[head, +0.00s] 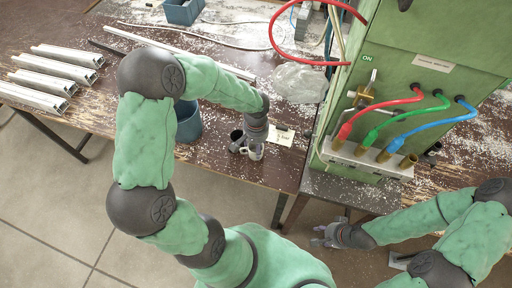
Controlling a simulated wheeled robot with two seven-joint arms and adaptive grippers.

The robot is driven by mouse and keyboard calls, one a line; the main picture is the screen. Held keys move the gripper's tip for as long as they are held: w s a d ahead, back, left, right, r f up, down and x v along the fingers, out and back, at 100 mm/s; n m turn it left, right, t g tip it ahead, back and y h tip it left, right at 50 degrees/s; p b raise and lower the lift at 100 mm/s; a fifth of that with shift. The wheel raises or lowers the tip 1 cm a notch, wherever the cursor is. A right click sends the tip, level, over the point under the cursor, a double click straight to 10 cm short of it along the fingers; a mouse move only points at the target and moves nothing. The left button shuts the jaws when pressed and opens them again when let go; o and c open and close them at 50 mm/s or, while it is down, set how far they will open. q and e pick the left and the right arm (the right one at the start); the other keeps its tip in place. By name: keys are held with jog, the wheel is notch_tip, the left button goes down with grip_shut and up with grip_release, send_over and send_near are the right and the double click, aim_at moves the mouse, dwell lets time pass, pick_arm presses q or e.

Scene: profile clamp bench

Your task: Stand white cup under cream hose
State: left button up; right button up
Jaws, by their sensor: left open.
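A small white cup (256,153) stands on the brown bench near its front edge, partly hidden by my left gripper. My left gripper (246,146) reaches down at the cup with its fingers open; whether they touch it I cannot tell. A thin cream hose (338,38) hangs at the left side of the green machine, at the top of the head view; its lower end is hard to make out. My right gripper (318,236) is open and empty, low in front of the bench and over the floor.
The green machine (400,60) has red (385,105), green (410,115) and blue hoses (435,122) leading to brass fittings. A blue-grey bin (189,124) stands left of the cup, a paper note (281,136) right of it. Metal profiles (45,75) lie at the left.

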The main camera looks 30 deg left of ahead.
pick_arm(q)
jog(key=shift+o, duration=0.3)
notch_tip(320, 180, up, 9)
jog(key=p, duration=0.1)
jog(key=shift+p, duration=0.35)
notch_tip(320, 180, down, 13)
jog(key=n+b, duration=0.7)
jog(key=n, duration=1.1)
jog(key=shift+d+r+b, duration=0.1)
jog(key=shift+d+b, duration=0.05)
jog(key=shift+b, duration=0.25)
jog(key=c, duration=1)
jog(key=shift+c, duration=0.2)
pick_arm(e)
jog(key=x, duration=0.5)
jog(key=shift+s+d+f, duration=0.15)
jog(key=shift+s+f, duration=0.05)
jog(key=shift+f, duration=0.3)
pick_arm(q)
jog(key=shift+r, duration=0.15)
